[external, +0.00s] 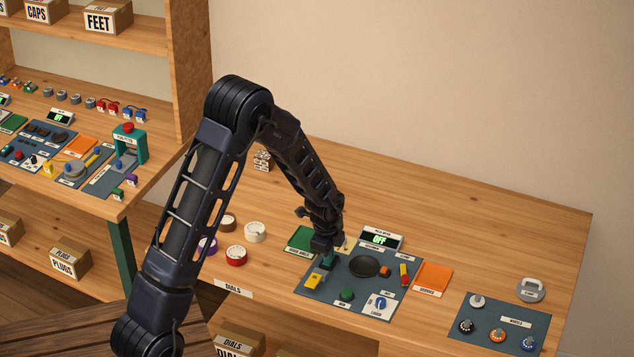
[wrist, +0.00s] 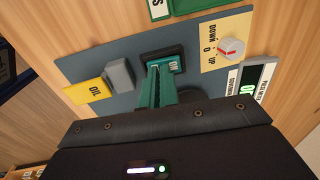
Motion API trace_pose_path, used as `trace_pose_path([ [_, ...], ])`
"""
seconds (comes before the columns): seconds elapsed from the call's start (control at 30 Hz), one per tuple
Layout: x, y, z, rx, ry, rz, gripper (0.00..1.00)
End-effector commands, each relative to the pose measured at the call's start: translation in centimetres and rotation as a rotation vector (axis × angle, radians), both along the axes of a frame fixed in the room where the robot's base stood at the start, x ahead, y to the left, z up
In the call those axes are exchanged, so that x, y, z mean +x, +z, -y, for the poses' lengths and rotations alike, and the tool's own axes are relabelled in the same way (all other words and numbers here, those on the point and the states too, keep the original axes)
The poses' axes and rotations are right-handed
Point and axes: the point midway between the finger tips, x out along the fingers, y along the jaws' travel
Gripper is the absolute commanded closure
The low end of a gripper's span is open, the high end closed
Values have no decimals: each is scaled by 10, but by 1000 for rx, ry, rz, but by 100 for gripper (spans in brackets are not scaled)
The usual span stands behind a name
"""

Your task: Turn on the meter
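The meter (external: 380,239) stands at the back of the grey-blue panel and its display reads OFF in green. Part of the meter (wrist: 255,85) shows at the right of the wrist view. My gripper (external: 327,260) points down at the panel's back left, left of the meter. In the wrist view its narrow teal fingers (wrist: 157,78) lie close together. Their tips are at a small teal switch (wrist: 175,65) in a black frame. I cannot tell whether they touch it. The fingers and the wrist housing hide part of the panel.
A yellow plate with a red-pointer knob (wrist: 231,48) sits between the switch and meter. A yellow block (wrist: 88,92) is on the other side. A round black pad (external: 364,266), a green button (external: 347,294) and an orange plate (external: 433,277) are nearby. The table's back right is clear.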

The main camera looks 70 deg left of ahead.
Motion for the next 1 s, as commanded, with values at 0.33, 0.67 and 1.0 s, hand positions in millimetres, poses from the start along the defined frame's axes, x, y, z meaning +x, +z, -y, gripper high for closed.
trace_pose_path([
  [0.33,-4,37,3,0,1,2,100],
  [0.67,-10,95,9,1,0,3,100],
  [1.0,-14,134,14,1,0,2,100],
])
